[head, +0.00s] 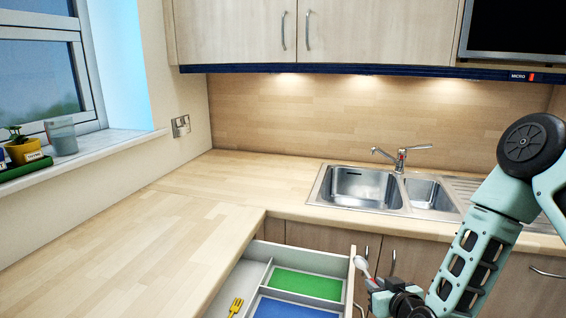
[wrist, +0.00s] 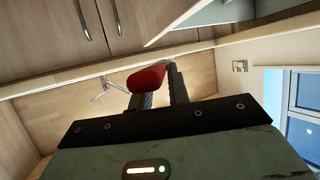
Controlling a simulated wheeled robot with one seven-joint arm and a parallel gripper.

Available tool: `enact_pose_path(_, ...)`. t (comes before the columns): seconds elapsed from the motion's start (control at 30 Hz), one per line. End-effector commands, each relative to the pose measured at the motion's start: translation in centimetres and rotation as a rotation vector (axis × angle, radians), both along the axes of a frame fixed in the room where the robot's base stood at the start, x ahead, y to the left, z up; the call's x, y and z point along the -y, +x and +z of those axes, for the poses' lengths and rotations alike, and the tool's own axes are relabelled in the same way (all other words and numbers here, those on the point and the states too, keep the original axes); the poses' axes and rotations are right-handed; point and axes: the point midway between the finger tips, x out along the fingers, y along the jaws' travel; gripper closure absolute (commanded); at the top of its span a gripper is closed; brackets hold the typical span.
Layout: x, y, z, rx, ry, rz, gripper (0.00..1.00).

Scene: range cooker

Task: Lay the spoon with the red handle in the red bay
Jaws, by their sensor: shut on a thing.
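My gripper (head: 378,287) is shut on the red-handled spoon (head: 361,264), just right of the open drawer's right side wall. The spoon's pale bowl points up and to the left, near the wall's top edge; I cannot tell whether it touches. In the wrist view the red handle (wrist: 147,77) lies between the two dark fingers (wrist: 162,86). The open drawer (head: 257,267) shows a green bay (head: 305,284) and, in front of it, a blue bay (head: 285,308) cut by the frame's bottom edge. No red bay shows in view.
A yellow fork (head: 236,306) lies in the drawer's left compartment. The wooden worktop (head: 140,240) is clear. A steel sink (head: 362,188) with a tap (head: 401,155) is set in the counter behind. Cupboard doors (head: 510,275) stand below it. A potted plant (head: 22,150) sits on the windowsill.

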Motion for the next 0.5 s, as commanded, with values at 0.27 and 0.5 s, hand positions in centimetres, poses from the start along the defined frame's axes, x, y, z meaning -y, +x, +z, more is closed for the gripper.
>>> enact_pose_path(0.27, 7.7, -1.1, -2.3, 0.009, -0.009, -0.141, 1.0)
enact_pose_path(0.5, 9.2, -1.5, -4.9, 0.015, -0.009, -0.169, 1.0)
